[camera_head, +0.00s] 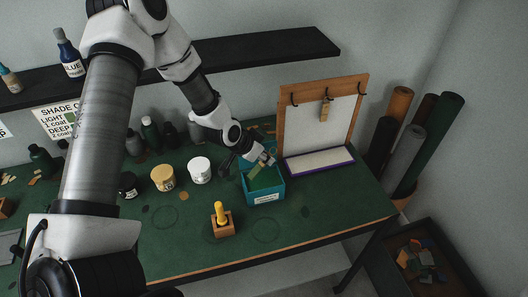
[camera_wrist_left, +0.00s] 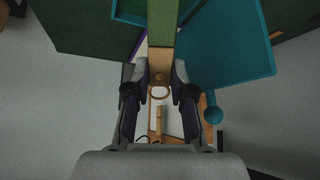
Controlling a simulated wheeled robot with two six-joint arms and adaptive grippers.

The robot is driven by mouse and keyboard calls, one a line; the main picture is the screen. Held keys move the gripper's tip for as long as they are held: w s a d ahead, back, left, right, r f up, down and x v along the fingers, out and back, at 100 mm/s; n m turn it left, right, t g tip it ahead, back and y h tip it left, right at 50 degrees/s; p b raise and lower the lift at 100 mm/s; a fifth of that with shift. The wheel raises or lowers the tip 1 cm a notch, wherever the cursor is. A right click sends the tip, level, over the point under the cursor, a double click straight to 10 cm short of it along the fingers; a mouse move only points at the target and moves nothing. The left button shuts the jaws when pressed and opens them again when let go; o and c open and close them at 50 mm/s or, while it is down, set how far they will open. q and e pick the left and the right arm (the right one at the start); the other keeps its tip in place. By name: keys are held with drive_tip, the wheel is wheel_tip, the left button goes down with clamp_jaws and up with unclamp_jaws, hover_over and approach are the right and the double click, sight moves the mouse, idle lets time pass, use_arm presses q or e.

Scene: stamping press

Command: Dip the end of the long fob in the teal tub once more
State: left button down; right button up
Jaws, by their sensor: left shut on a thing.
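My left gripper (camera_head: 266,159) is shut on the long fob (camera_head: 258,171), over the teal tub (camera_head: 264,198) on the green bench. In the left wrist view, the fingers (camera_wrist_left: 160,84) grip the fob's tan end, which has a ring. The fob's green part (camera_wrist_left: 162,24) extends away from the fingers towards the tub. In the head view the green part overlaps the tub's opening; I cannot tell whether its tip touches the contents. A teal panel with a round knob (camera_wrist_left: 213,113), apparently the tub's lid, shows beside the fob. My right gripper is not in view.
A hook board (camera_head: 305,128) with a short tan fob (camera_head: 325,110) hanging stands behind right, with a purple-edged tray (camera_head: 318,161) at its foot. A wooden block with a yellow handle (camera_head: 221,218) stands in front. White (camera_head: 200,170) and tan (camera_head: 163,178) jars stand left.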

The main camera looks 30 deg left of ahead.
use_arm(q)
wheel_tip(320, 180, down, 10)
drive_tip(key=b, duration=0.6)
drive_tip(key=shift+s+r, duration=0.1)
drive_tip(key=shift+r, duration=0.1)
drive_tip(key=shift+s+f+b, duration=0.1)
drive_tip(key=shift+f+b, duration=0.05)
drive_tip(key=shift+b, duration=0.15)
drive_tip(key=shift+w+a, duration=0.25)
drive_tip(key=shift+w, duration=0.1)
drive_tip(key=shift+d, duration=0.1)
drive_tip(key=shift+s+d, duration=0.1)
drive_tip(key=shift+s, duration=0.2)
